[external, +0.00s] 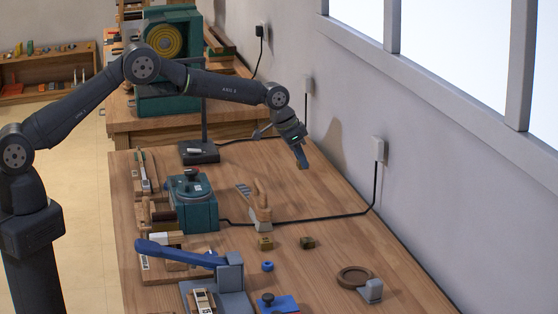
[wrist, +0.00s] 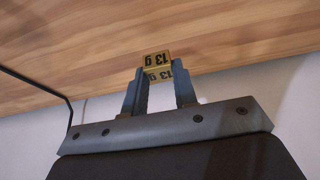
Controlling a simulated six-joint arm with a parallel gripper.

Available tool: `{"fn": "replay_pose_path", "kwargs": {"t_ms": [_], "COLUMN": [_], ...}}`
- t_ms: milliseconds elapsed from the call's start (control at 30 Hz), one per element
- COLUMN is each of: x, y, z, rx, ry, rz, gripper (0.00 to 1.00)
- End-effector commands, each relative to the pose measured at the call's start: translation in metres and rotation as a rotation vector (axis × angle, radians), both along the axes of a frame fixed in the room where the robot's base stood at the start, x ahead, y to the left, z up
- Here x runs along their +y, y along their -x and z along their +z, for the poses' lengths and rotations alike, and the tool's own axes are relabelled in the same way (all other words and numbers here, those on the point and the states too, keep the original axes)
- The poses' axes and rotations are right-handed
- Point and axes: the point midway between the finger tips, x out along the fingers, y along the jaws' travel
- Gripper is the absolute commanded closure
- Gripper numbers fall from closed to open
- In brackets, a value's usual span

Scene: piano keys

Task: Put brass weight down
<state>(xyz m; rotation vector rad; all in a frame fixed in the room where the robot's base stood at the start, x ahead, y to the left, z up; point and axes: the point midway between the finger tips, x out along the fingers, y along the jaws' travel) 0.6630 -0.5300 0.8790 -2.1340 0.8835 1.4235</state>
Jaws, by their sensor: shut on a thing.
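My gripper (wrist: 161,82) is shut on a small yellow brass weight (wrist: 157,62) marked "13 g", held between the fingertips in the wrist view. The wooden bench top (wrist: 200,30) lies just beyond the weight; I cannot tell whether they touch. In the external view my gripper (external: 302,162) points down over the far part of the bench, close to the wall. The held weight is too small to make out there. Two other small brass-coloured blocks, one yellowish (external: 265,243) and one darker (external: 307,243), sit on the bench nearer the camera.
A black stand (external: 199,152) and a teal machine (external: 193,205) stand left of my gripper. A black cable (external: 300,220) crosses the bench. Bare wood surrounds the gripper.

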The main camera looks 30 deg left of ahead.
Motion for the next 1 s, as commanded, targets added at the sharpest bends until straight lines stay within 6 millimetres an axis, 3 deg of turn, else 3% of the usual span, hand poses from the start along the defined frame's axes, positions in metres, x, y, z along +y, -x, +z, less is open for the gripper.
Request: {"fn": "replay_pose_path", "kwargs": {"t_ms": [367,767,800,867,1000], "x": [0.001,0.0,0.0,0.0,0.0], "y": [-0.001,-0.001,-0.001,-0.001,-0.001], "z": [-0.04,-0.045,-0.045,-0.045,-0.045], "rx": [0.002,0.001,0.001,0.001,0.001], "ry": [-0.001,0.001,0.001,0.001,0.001], "rz": [0.0,0.0,0.0,0.0,0.0], "gripper": [0.95,0.95,0.66,0.54,0.52]}}
